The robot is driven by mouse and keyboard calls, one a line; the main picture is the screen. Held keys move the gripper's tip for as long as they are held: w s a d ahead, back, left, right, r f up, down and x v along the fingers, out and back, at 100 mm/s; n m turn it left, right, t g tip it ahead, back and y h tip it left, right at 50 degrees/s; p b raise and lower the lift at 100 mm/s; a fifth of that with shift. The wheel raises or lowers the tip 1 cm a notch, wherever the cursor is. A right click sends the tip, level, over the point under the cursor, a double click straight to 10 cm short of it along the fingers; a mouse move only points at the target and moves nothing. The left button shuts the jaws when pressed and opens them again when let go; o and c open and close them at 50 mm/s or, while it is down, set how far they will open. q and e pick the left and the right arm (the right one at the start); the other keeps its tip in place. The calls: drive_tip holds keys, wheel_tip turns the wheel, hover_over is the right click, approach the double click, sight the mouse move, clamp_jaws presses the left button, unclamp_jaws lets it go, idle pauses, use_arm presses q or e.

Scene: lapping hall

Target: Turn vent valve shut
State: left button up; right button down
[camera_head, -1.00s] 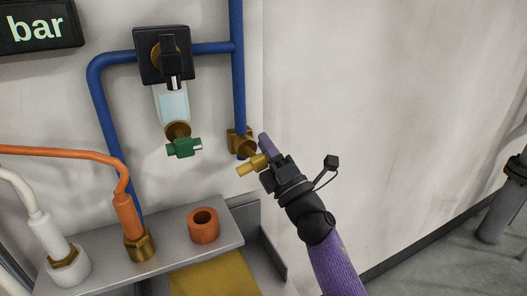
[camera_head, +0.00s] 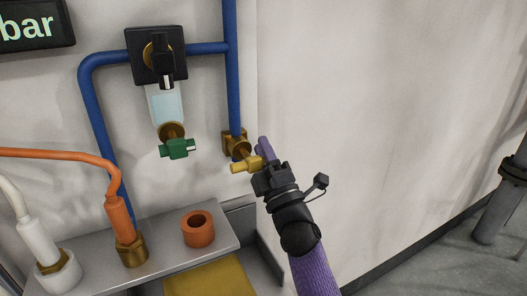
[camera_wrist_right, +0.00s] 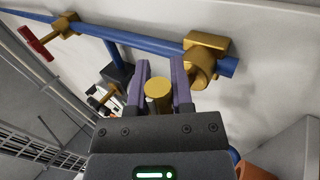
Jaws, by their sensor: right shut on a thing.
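The vent valve appears to be the brass valve (camera_head: 236,143) at the lower end of the blue pipe on the wall, with a yellow handle (camera_head: 243,166) in front. My right gripper (camera_head: 262,158) is at the handle's right end, its purple fingers shut on it. In the right wrist view, the round brass end of the handle (camera_wrist_right: 158,92) lies between the two fingers (camera_wrist_right: 160,85), with the brass valve body (camera_wrist_right: 203,55) just behind. The fingers partly hide the handle. My left gripper is not in view.
A green tap (camera_head: 177,149) hangs under a clear bowl and black regulator (camera_head: 156,57) to the left. Below are a grey ledge (camera_head: 168,240), an orange ring (camera_head: 198,229) and an orange hose fitting (camera_head: 120,220). The wall to the right is bare.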

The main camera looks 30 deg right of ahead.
drive_tip(key=shift+f, duration=0.1)
drive_tip(key=c, duration=0.5)
unclamp_jaws()
drive_tip(key=b+v, duration=0.1)
drive_tip(key=v, duration=0.9)
drive_tip(key=shift+s, duration=0.1)
